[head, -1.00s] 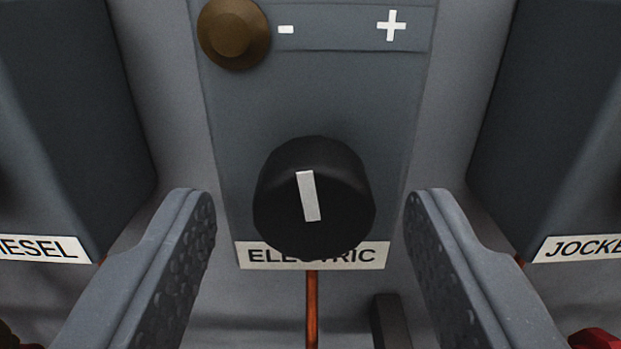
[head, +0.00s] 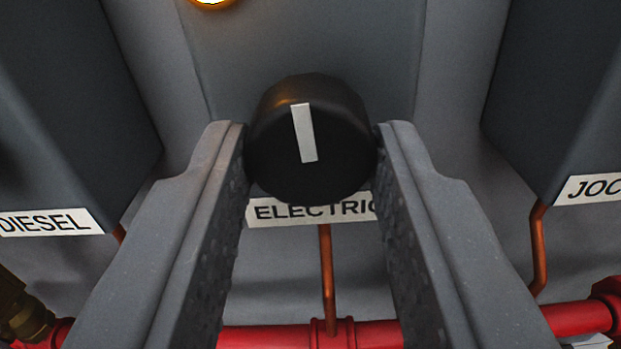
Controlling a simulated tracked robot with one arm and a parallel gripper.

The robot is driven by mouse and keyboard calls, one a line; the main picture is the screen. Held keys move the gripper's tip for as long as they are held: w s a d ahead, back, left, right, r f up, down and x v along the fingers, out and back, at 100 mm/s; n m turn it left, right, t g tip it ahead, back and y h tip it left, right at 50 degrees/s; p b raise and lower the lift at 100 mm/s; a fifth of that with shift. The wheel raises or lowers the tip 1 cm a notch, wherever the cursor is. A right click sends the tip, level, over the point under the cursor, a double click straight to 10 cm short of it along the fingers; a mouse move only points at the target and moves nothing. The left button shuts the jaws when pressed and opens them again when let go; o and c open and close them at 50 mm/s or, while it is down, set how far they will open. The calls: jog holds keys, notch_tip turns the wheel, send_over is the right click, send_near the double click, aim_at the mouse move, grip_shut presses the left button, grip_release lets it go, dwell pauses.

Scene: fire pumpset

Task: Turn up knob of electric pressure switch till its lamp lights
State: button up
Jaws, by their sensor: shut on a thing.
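The black knob (head: 332,172) of the electric pressure switch sits on a grey box (head: 388,45) above the label "ELECTRIC" (head: 300,209). Its white pointer mark points up, leaning slightly left. My gripper (head: 312,150) is shut on the knob, one finger on each side. The lamp (head: 212,2) at the top edge glows bright with an orange rim; only its lower part shows. The minus and plus marks are out of the picture.
The DIESEL box (head: 70,110) stands at left and the JOCKEY box (head: 565,100) at right, its label cut off. A red pipe (head: 275,337) runs below, with copper tubes (head: 327,270) rising from it. A brass fitting (head: 28,318) is at lower left.

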jog(key=o, duration=1)
jog(key=shift+c, duration=0.2)
jog(key=shift+s, duration=0.15)
jog(key=s+b, duration=0.4)
jog(key=s, duration=0.9)
jog(key=shift+s+a, duration=0.25)
jog(key=shift+a, duration=0.1)
